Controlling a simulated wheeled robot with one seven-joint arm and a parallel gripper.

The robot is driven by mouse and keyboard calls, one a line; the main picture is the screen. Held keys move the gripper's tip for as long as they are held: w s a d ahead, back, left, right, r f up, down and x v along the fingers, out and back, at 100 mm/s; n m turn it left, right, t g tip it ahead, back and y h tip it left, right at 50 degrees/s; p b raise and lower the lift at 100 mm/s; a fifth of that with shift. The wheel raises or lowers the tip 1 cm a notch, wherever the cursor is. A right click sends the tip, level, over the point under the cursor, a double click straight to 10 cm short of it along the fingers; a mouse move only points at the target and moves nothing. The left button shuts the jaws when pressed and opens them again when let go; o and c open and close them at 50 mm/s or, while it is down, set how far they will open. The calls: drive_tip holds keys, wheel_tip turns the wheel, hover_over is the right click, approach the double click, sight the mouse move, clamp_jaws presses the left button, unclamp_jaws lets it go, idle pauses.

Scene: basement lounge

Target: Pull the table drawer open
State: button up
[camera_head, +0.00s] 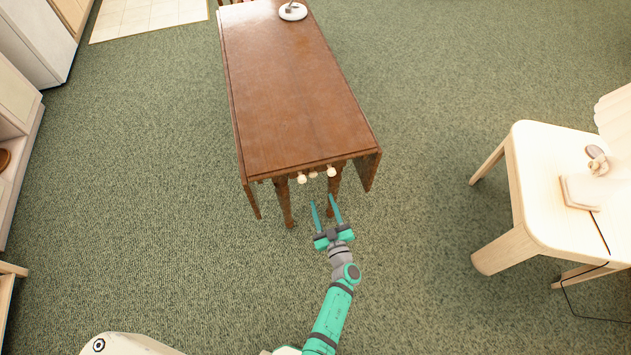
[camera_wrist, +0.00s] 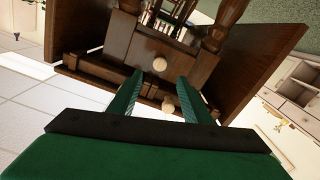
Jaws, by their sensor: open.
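A brown wooden table (camera_head: 285,95) stands in front of me, with its near end facing my arm. Pale round knobs (camera_head: 331,171) stick out under the edge of that end. The wrist view shows one pale knob (camera_wrist: 160,64) just beyond the fingertips and a second knob (camera_wrist: 168,106) lower, between the fingers. My gripper (camera_head: 324,198) is open and empty, its two fingers pointing at the table's near end. In the head view the fingertips lie just short of the knobs. The drawer front is mostly hidden under the tabletop in the head view.
Turned brown table legs (camera_head: 286,203) and hanging side leaves (camera_head: 370,171) flank the knobs. A white round object (camera_head: 292,11) stands on the tabletop's far end. A pale desk (camera_head: 545,165) is at the right. Green carpet (camera_head: 150,190) is clear around the table.

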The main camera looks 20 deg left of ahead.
sight(314, 176)
drive_tip(key=x, duration=1)
drive_tip(key=shift+a, duration=0.1)
clamp_jaws()
